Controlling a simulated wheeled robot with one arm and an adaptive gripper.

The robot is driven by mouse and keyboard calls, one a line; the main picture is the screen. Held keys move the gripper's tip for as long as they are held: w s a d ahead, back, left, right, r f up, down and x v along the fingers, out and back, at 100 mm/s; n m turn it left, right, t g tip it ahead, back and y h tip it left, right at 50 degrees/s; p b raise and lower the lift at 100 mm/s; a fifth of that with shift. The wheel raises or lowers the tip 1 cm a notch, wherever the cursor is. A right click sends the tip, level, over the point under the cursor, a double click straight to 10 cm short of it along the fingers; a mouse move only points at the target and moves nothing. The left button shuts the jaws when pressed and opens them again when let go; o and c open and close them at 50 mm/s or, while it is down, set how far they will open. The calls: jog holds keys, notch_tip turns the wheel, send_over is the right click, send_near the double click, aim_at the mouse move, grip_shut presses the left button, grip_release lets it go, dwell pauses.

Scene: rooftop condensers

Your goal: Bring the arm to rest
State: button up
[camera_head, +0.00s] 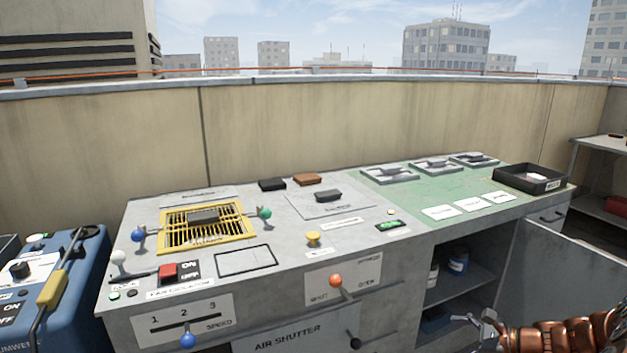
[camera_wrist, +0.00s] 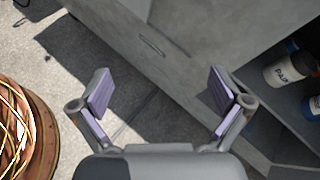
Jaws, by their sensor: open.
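My gripper (camera_head: 484,322) shows at the lower right in the head view, low in front of the open cabinet of the grey workbench (camera_head: 290,258). In the wrist view my gripper (camera_wrist: 158,92) is open, with its two purple-padded fingers wide apart and nothing between them. Beyond the fingers are the concrete floor (camera_wrist: 75,50) and a grey cabinet front. My copper-coloured arm enters from the right edge of the head view; most of it is out of frame.
An open cabinet door (camera_head: 565,285) stands right of the gripper. Jars (camera_head: 458,262) sit on the cabinet shelf; a white-labelled one (camera_wrist: 290,70) shows close by. A wound copper-coloured coil (camera_wrist: 25,125) is at left in the wrist view. A black tray (camera_head: 530,184) sits on the bench's right end.

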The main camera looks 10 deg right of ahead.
jog(key=s+a+r+n+g+h+p, duration=0.1)
jog(key=s+a+r+n+g+p, duration=0.45)
jog(key=a+r, duration=0.65)
jog(key=s+a+r+n+g+p, duration=0.3)
jog(key=s+a+r+n+p, duration=0.4)
jog(key=a+r, duration=0.45)
jog(key=s+r+n+g+h+p, duration=0.2)
jog(key=s+r+n+h+p, duration=0.6)
jog(key=s+r+p, duration=1)
jog(key=s+r+n, duration=0.2)
jog(key=s, duration=0.1)
jog(key=shift+s+d+r+h, duration=0.3)
jog(key=shift+s+d+r, duration=0.1)
